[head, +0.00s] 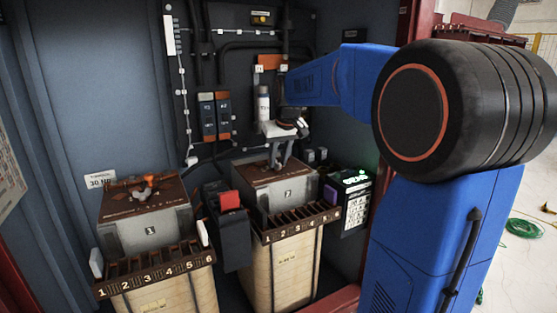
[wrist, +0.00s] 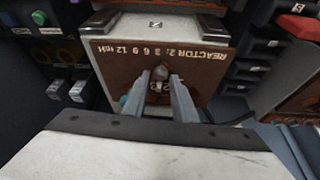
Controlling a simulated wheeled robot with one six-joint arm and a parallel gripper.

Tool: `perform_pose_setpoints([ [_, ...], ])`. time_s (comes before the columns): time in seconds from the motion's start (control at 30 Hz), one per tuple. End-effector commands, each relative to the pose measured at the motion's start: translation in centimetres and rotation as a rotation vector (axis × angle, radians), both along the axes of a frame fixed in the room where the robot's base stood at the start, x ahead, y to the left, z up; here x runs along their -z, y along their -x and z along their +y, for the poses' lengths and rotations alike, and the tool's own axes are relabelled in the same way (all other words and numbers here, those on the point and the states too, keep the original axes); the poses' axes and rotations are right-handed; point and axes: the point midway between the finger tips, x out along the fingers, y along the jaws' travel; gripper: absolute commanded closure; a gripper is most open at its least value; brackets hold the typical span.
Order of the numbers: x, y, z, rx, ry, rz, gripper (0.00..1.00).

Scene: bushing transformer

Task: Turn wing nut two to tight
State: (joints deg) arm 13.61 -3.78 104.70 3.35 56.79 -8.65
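Reactor two (head: 275,192) is a grey box with a brown top plate (wrist: 125,62), on the right in the head view. My gripper (head: 279,160) points down over that plate. In the wrist view my gripper (wrist: 160,80) has its two fingers apart, one on each side of a small grey rounded piece (wrist: 161,73), apparently wing nut two on its stud. The fingers do not look closed on it. The nut's wings are not clear, and my gripper hides it in the head view. Reactor one (head: 147,228) stands at left with an orange-marked wing nut (head: 147,185).
Numbered slotted racks (head: 157,270) run along the front of both reactors. A dark box with a red block (head: 229,200) stands between them. A lit green panel (head: 355,180) is at right. Cables and breakers (head: 214,115) cover the back wall.

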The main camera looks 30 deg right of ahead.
Motion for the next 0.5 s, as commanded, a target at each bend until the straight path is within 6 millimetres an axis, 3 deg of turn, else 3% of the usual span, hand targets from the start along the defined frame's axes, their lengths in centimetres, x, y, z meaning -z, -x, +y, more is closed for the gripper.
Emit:
perform_pose_setpoints([
  [0.2, 0.01, 0.00, 0.00, 0.000, 0.000, 0.000, 0.75],
  [0.3, 0.00, 0.01, 0.00, 0.000, 0.000, 0.000, 0.99],
  [0.5, -0.01, 0.01, 0.01, 0.003, 0.000, 0.000, 1.00],
])
